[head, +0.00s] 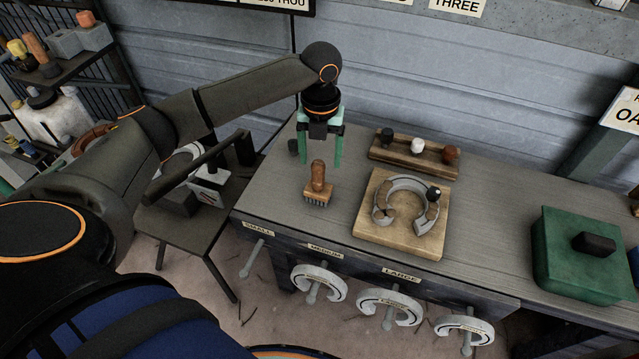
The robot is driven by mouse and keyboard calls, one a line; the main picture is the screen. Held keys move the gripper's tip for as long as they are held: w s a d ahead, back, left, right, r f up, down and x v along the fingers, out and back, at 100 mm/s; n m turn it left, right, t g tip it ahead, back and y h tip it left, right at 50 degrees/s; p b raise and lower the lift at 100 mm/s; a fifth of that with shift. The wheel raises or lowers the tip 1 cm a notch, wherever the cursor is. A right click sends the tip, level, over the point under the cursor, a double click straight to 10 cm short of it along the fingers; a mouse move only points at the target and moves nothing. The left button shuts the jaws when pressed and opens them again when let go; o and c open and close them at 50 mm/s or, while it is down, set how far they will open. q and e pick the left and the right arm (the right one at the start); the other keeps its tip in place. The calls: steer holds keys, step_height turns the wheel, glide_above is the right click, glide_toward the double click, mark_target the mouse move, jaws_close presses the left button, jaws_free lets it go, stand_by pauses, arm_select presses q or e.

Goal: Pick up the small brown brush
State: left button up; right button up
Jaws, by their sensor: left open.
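The small brown brush (318,182) stands bristles down on the grey bench top (270,190), with its brown handle pointing up. My left gripper (321,158) has green fingers and is open. Its fingertips are apart, just above and behind the brush in the picture, with the handle top showing between and below them. I cannot tell whether the fingers touch the brush. My right gripper does not show.
A wooden board (425,243) with a grey horseshoe (380,205) lies right of the brush. Behind it is a wooden rack (385,150) with several knobs. A green box (580,265) sits at the far right. Horseshoes hang on the bench front (390,305).

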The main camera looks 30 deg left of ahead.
mark_target(321, 165)
arm_select(q)
step_height(321, 165, down, 4)
steer(key=shift+r, duration=0.25)
steer(key=shift+w+a+f+b, duration=0.1)
steer(key=shift+a+f+b, duration=0.15)
steer(key=shift+f, duration=1.1)
steer(key=shift+w+a+f+b, duration=0.1)
steer(key=shift+a+f, duration=0.1)
steer(key=shift+f, duration=1.1)
steer(key=shift+c, duration=0.3)
jaws_close()
